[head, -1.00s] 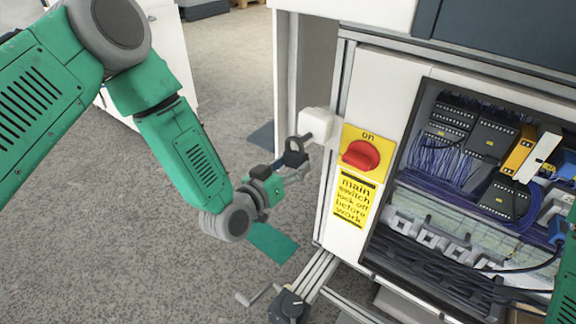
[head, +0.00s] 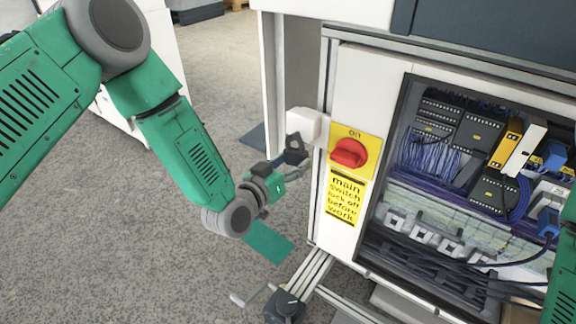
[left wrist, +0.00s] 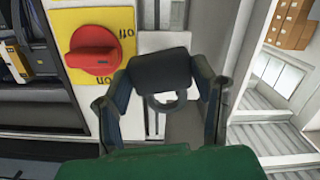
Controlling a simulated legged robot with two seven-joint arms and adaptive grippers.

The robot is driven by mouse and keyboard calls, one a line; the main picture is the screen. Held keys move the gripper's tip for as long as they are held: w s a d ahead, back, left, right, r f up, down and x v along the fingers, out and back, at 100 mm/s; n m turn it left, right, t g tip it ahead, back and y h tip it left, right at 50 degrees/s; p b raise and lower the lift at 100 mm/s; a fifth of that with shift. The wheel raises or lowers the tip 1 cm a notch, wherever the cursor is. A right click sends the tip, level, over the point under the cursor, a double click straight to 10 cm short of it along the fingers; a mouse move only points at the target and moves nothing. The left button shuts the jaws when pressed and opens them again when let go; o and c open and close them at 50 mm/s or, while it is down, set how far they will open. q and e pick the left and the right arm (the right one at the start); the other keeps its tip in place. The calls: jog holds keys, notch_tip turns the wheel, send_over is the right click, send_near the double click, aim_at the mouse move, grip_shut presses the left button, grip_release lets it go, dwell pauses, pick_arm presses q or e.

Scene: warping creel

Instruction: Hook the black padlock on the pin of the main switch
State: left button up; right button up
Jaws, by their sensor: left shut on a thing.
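My left gripper (head: 288,168) is shut on the black padlock (head: 296,152), which is raised off the floor, left of the main switch. The main switch (head: 349,153) is a red knob on a yellow plate marked "on". A clear gap shows between padlock and plate in the head view. In the left wrist view, the dark padlock (left wrist: 160,70) sits between the two fingers, and the red knob (left wrist: 93,52) is to its upper left. I cannot make out the switch's pin. My right gripper is not in view.
A yellow notice (head: 343,199) sits below the switch. A white box (head: 303,123) is beside the cabinet edge, close behind the padlock. The open cabinet with wiring (head: 440,165) lies to the right. Metal rails (head: 305,280) run low in front. Grey floor is clear at left.

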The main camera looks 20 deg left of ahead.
pick_arm(q)
jog(key=shift+w+a+f, duration=0.1)
jog(key=shift+a, duration=0.55)
jog(key=shift+w, duration=0.1)
jog(key=shift+w+f, duration=0.1)
jog(key=shift+w, duration=0.15)
jog(key=shift+b+x, duration=0.55)
jog(key=shift+x, duration=0.35)
jog(key=o, duration=1.3)
jog(key=shift+o, duration=0.7)
jog(key=shift+a, duration=0.25)
jog(key=shift+o, duration=1.2)
jog(key=shift+a, duration=0.1)
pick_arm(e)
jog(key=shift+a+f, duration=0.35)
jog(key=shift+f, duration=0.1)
